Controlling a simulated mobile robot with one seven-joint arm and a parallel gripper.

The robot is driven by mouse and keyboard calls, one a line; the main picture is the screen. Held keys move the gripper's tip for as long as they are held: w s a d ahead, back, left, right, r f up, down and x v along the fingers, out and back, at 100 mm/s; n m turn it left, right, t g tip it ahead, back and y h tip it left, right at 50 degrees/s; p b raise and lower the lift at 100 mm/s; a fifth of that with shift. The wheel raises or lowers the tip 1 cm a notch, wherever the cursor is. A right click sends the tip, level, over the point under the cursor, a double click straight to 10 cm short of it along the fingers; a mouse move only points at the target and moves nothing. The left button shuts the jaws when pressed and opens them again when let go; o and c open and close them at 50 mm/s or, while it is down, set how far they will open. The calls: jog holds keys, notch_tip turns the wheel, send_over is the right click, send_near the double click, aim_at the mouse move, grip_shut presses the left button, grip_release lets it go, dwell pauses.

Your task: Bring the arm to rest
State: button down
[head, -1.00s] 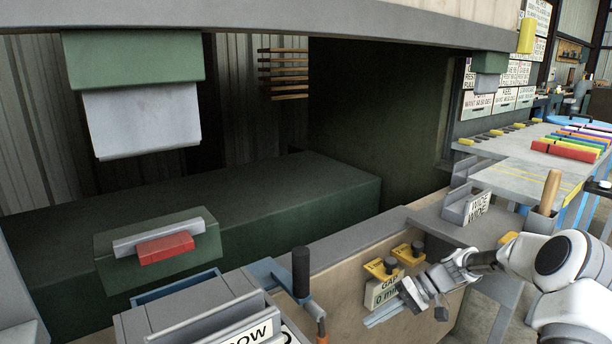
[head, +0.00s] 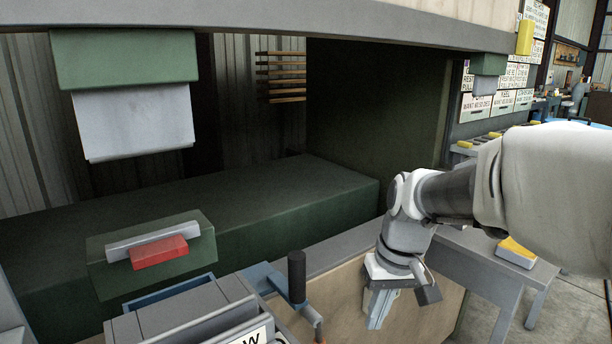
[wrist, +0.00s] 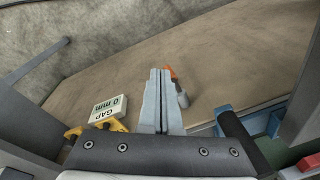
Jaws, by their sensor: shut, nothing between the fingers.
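My arm reaches in from the right in the head view, bent at the wrist. My gripper (head: 378,310) points down in front of the wooden panel (head: 435,305). Its two grey fingers are shut together and hold nothing; they also show in the wrist view (wrist: 160,75). The fingers appear clear of the panel, though I cannot tell the exact distance. My forearm hides much of the right side of the head view.
A dark upright handle (head: 297,275) stands left of my gripper. A "GAP 0 mm" card (wrist: 108,108) and yellow parts (wrist: 100,128) show in the wrist view. A red block (head: 158,252) sits on a green body at left. A grey overhead beam (head: 250,14) crosses the top.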

jog(key=s+d+r+m+t+h, duration=0.1)
jog(key=s+r+t, duration=0.1)
jog(key=s, duration=0.5)
jog(key=s+d+r+m+t+h, duration=0.1)
jog(key=s+r+t, duration=0.2)
jog(key=s, duration=0.4)
notch_tip(320, 180, up, 22)
jog(key=p, duration=2.1)
jog(key=shift+w+f+p, duration=0.2)
jog(key=shift+f+p, duration=0.05)
jog(key=shift+p, duration=0.15)
